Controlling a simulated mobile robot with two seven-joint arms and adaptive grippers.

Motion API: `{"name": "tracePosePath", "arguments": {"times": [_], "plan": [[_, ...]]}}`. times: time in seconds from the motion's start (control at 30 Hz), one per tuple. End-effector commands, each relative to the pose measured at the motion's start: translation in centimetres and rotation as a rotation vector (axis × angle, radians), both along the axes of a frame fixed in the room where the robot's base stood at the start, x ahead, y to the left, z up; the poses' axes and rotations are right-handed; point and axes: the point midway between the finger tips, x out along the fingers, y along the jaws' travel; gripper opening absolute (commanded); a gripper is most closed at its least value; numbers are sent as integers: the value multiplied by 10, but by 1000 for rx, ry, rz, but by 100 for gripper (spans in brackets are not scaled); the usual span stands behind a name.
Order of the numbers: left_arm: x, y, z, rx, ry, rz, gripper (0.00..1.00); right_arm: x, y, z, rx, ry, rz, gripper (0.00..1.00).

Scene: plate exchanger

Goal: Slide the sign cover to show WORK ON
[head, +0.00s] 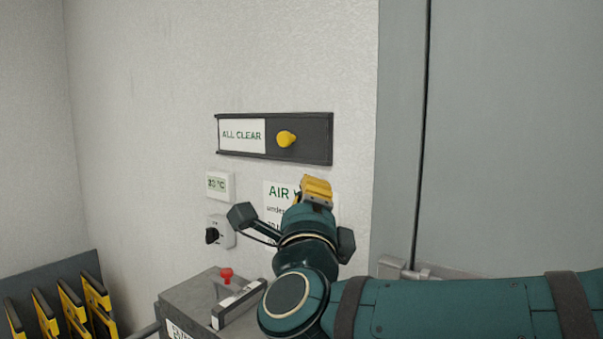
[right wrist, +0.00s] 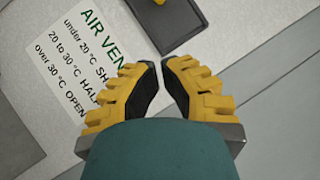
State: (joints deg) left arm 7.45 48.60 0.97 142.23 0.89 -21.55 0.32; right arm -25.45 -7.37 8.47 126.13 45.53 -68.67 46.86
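The sign (head: 274,138) is a dark rail panel high on the wall. Its left part shows a white plate (head: 241,135) reading ALL CLEAR. A dark cover (head: 312,140) with a yellow knob (head: 286,139) takes up the right part; any text behind it is hidden. My right gripper (head: 317,187) is below the panel and the knob, apart from both. In the right wrist view, its yellow fingers (right wrist: 162,68) have a narrow gap between their tips and hold nothing. The knob's edge (right wrist: 159,2) and the dark panel (right wrist: 172,28) show beyond the tips. My left gripper is out of view.
An AIR VENT notice (head: 275,193) is partly behind my right gripper. A thermometer (head: 219,185) and a dial (head: 218,233) are to its left. Below stand a grey box with a red button (head: 226,274) and yellow-black racked items (head: 70,305). A grey door (head: 510,130) is right.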

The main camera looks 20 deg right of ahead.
Motion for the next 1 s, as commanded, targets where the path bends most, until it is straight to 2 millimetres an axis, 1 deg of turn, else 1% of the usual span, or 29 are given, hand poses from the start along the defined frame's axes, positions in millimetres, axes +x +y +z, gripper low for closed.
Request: {"name": "tracePosePath", "arguments": {"times": [0.17, 0.5, 0.6, 0.8, 1.0], "plan": [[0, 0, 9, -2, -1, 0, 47, 26, -9, 10, -2, 2, -2, 0], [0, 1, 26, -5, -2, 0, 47, 85, -31, 31, -1, 2, -1, 0], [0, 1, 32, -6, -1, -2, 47, 97, -22, 39, -1, 1, 2, 0], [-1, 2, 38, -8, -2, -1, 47, 111, -14, 46, -2, 2, 0, 0], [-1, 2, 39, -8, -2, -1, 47, 114, -13, 47, -2, 1, -1, 0]]}}
